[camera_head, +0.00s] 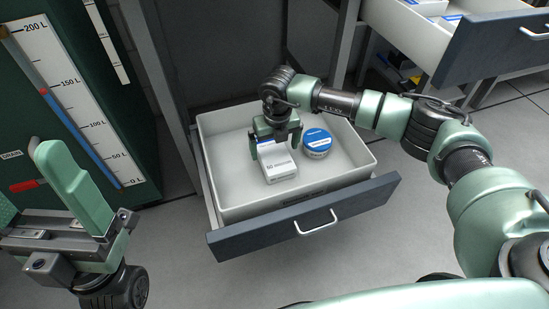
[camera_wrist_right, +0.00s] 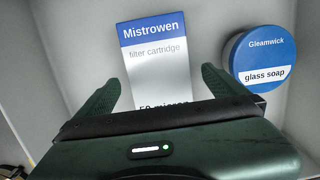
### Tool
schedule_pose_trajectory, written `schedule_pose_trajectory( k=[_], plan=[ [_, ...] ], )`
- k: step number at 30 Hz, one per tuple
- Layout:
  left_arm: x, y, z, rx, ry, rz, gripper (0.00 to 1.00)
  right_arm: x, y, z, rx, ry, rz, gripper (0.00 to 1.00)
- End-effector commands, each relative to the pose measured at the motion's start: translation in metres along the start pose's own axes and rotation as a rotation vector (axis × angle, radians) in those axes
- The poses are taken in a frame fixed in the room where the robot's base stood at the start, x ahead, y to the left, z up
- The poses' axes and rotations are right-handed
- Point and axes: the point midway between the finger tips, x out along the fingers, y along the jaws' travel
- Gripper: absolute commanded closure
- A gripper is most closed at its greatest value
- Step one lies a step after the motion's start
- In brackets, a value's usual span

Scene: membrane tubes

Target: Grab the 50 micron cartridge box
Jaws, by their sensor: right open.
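The cartridge box (camera_head: 280,171) is white with a blue top band and lies in the open drawer. In the right wrist view the box (camera_wrist_right: 158,75) reads "Mistrowen filter cartridge"; its "50 micron" line is partly hidden by my gripper. My right gripper (camera_head: 276,145) is open over the box from above. In the right wrist view its fingers (camera_wrist_right: 157,88) stand on either side of the box, with gaps between. My left gripper (camera_head: 40,200) is at the left edge, away from the drawer, with its fingers apart and nothing visible between them.
A round blue-lidded glass soap tin (camera_head: 318,141) stands just right of the box, close to a right gripper finger. The drawer (camera_head: 232,211) has raised walls around both. A second open drawer (camera_head: 485,42) is at upper right. A green tank with a litre scale (camera_head: 80,110) stands left.

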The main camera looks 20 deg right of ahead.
Motion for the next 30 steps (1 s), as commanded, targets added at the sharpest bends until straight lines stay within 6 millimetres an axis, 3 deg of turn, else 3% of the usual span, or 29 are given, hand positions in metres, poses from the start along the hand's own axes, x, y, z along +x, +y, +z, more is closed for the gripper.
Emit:
schedule_pose_trajectory(
  k=[1, 6, 15, 17, 21, 24, 30],
  plan=[
    [-0.002, 0.0, 0.001, 0.002, 0.021, 0.006, 0.14, 0.013, 0.002, -0.001, -0.001, 0.002, 0.0, 0.0],
    [0.005, 0.001, 0.003, 0.007, 0.053, 0.021, 0.14, 0.033, 0.002, 0.0, 0.001, 0.002, 0.0, 0.0],
    [0.009, 0.001, 0.003, 0.008, 0.06, 0.024, 0.14, 0.035, 0.002, 0.0, 0.001, 0.001, 0.001, 0.0],
    [0.009, 0.001, 0.003, 0.008, 0.06, 0.024, 0.14, 0.035, 0.002, 0.0, 0.0, 0.001, 0.001, 0.14],
    [0.009, 0.001, 0.003, 0.008, 0.06, 0.024, 0.14, 0.035, 0.002, 0.0, 0.0, 0.001, 0.001, 0.53],
    [0.009, 0.001, 0.002, 0.008, 0.061, 0.024, 0.14, 0.035, 0.002, 0.001, 0.001, 0.0, 0.001, 0.77],
    [0.01, 0.001, 0.002, 0.007, 0.061, 0.024, 0.14, 0.034, 0.002, 0.001, 0.001, 0.0, 0.001, 0.77]
  ],
)
